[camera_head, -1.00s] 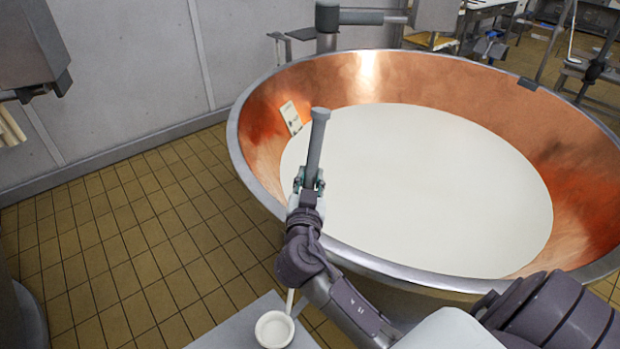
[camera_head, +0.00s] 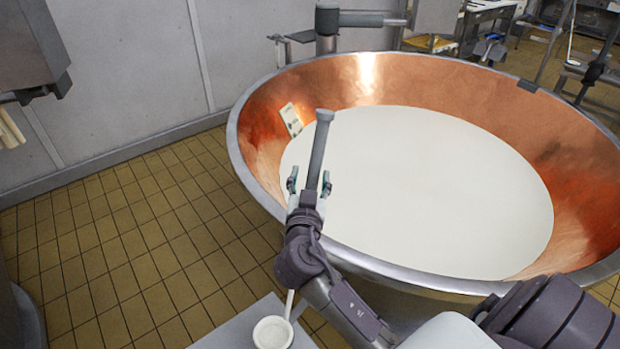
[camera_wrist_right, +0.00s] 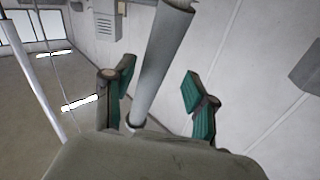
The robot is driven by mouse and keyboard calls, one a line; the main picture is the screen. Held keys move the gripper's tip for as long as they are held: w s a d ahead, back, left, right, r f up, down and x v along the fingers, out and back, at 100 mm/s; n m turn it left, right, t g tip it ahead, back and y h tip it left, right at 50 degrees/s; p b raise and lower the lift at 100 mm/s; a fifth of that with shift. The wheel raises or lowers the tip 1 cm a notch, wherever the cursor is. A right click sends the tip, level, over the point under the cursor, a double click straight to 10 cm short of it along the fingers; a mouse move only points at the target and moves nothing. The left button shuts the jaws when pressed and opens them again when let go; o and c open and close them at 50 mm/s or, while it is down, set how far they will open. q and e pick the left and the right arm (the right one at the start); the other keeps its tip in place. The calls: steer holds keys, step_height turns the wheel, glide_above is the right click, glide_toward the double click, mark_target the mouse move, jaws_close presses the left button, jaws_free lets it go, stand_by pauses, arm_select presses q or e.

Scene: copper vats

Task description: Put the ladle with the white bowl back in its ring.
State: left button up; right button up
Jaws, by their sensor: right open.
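The ladle's white bowl (camera_head: 272,332) is at the bottom of the head view, by a grey flat surface. A thin pale shaft rises from it behind my right arm, in line with a long grey handle (camera_head: 321,145) that stands up above my right gripper. My right gripper (camera_head: 309,175) is open, with its fingers on either side of the handle. The right wrist view also shows the handle (camera_wrist_right: 163,50) between the parted green-padded fingers (camera_wrist_right: 158,84). The ring cannot be made out. My left gripper is not in view.
The large copper vat (camera_head: 400,78) of white liquid lies right behind my right gripper. Its steel rim (camera_head: 385,268) runs close by my forearm. A grey surface (camera_head: 235,326) is at the bottom. Tiled floor (camera_head: 130,240) lies open at left.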

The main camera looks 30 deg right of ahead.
steer(key=shift+f, duration=0.1)
steer(key=v, duration=1.2)
steer(key=s+d+f+n+g+y, duration=0.1)
steer(key=s+f+n+g+y, duration=0.2)
steer(key=f, duration=0.4)
steer(key=s+d+f+n+g+y, duration=0.1)
steer(key=s+f+n+g+y, duration=0.2)
steer(key=f, duration=0.4)
steer(key=s+a+f+n+g+y, duration=0.5)
steer(key=s+a+y, duration=0.1)
steer(key=s, duration=0.5)
step_height(320, 180, down, 26)
steer(key=s+g, duration=0.1)
steer(key=s+d+f+g, duration=0.1)
steer(key=s+d+f, duration=0.1)
steer(key=s+f, duration=1.4)
steer(key=shift+s+d+f+n+h, duration=0.2)
steer(key=shift+s+f+n+h, duration=0.1)
steer(key=shift+s+n, duration=0.1)
